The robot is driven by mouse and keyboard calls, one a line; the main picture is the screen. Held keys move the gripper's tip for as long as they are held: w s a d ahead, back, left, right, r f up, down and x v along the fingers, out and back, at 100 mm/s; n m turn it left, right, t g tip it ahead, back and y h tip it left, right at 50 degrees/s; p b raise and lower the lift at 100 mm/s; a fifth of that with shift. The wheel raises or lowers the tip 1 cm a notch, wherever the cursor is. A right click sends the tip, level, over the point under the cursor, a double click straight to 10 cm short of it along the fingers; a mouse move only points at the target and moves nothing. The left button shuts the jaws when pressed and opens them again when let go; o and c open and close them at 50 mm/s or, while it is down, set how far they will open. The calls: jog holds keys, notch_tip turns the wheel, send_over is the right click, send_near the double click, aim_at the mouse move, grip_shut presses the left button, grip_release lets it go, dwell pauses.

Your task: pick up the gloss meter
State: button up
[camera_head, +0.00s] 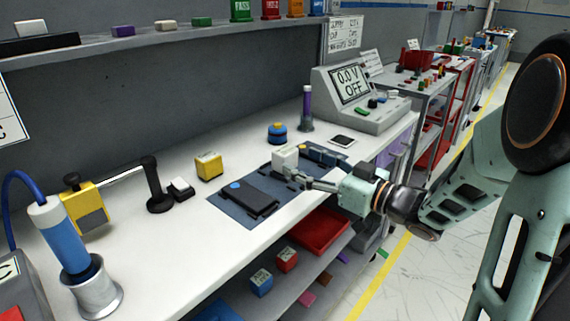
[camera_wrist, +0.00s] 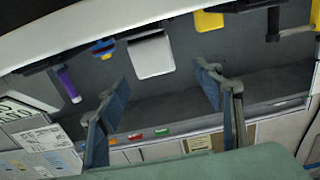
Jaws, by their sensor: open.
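A small pale box (camera_head: 285,157), which looks like the gloss meter, stands on the dark blue mat (camera_head: 231,211), near its far side. In the wrist view the pale box (camera_wrist: 152,54) is ahead of my gripper, roughly between the lines of the two fingers. My gripper (camera_head: 297,179) is low over the mat, at the near right side of the box. In the wrist view my gripper (camera_wrist: 164,82) has its fingers wide apart with nothing held between them. Whether a finger touches the box cannot be told.
A dark module (camera_head: 250,197) lies on the mat left of my gripper. A grey meter console (camera_head: 362,98) stands at the back right.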

aim_at(292, 157)
jog(key=shift+x, duration=0.85)
jog(key=w+a, duration=0.1)
jog(key=w+a+f+b, duration=0.1)
jog(key=w+a, duration=0.1)
jog(key=shift+w+b, duration=0.1)
jog(key=shift+b, duration=0.2)
jog(key=shift+w+a+r, duration=0.15)
jog(key=shift+w+a, duration=0.15)
jog(key=shift+a, duration=0.1)
jog(key=c, duration=1.5)
jog(key=shift+r, duration=0.15)
